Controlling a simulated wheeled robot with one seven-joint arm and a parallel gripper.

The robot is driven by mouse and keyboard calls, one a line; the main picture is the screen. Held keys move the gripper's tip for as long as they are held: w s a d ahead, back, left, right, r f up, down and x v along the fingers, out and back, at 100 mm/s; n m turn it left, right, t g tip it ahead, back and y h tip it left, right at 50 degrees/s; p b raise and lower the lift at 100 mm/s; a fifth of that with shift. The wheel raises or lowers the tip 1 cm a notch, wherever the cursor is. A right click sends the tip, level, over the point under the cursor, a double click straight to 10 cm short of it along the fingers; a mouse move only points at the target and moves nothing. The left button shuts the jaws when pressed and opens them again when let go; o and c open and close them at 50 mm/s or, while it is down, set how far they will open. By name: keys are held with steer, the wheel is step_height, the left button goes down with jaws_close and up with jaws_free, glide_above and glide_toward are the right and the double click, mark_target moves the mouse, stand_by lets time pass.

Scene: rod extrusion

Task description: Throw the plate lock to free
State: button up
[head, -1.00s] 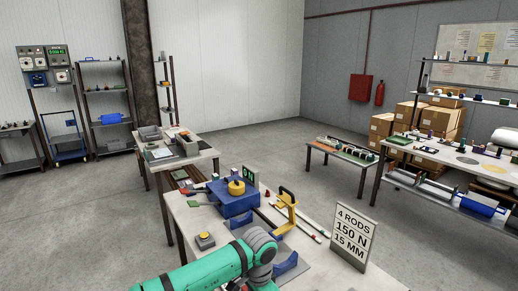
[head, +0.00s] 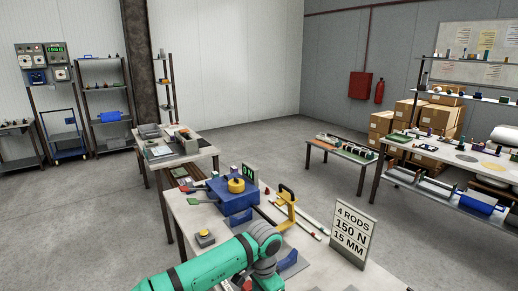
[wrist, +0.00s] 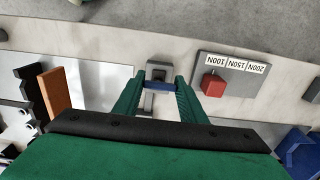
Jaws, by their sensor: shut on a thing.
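My gripper (wrist: 160,92) shows in the wrist view, with its green fingers closed on a small blue bar (wrist: 159,86). The bar lies across a grey bracket (wrist: 156,71) on the light bench top and looks like the plate lock's lever. No lettering on it can be read, so I cannot tell its setting. In the head view my green arm reaches over the near end of the bench (head: 330,273) and hides the lock and my fingertips.
Right of the gripper in the wrist view stands a red knob (wrist: 213,84) on a grey panel marked 100N, 150N, 200N. An orange block (wrist: 54,90) is at the left. In the head view, a blue machine (head: 233,200) and yellow clamp (head: 286,208) stand beyond the arm.

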steer(key=shift+w+d+r, duration=0.1)
steer(key=shift+d+r, duration=0.05)
steer(key=shift+d, duration=0.05)
steer(key=shift+c, duration=0.2)
steer(key=shift+o, duration=0.2)
steer(key=shift+w+d+r, duration=0.2)
steer(key=shift+w+d, duration=0.2)
steer(key=shift+d, duration=0.25)
steer(key=shift+w+d, duration=0.4)
steer(key=shift+d, duration=0.15)
steer(key=shift+w+d, duration=0.45)
steer(key=shift+d, duration=0.2)
steer(key=shift+d+f, duration=0.1)
steer(key=shift+d, duration=0.05)
steer(key=shift+w+d+f, duration=0.2)
steer(key=shift+w+d, duration=0.2)
steer(key=shift+d, duration=0.1)
stand_by(0.6)
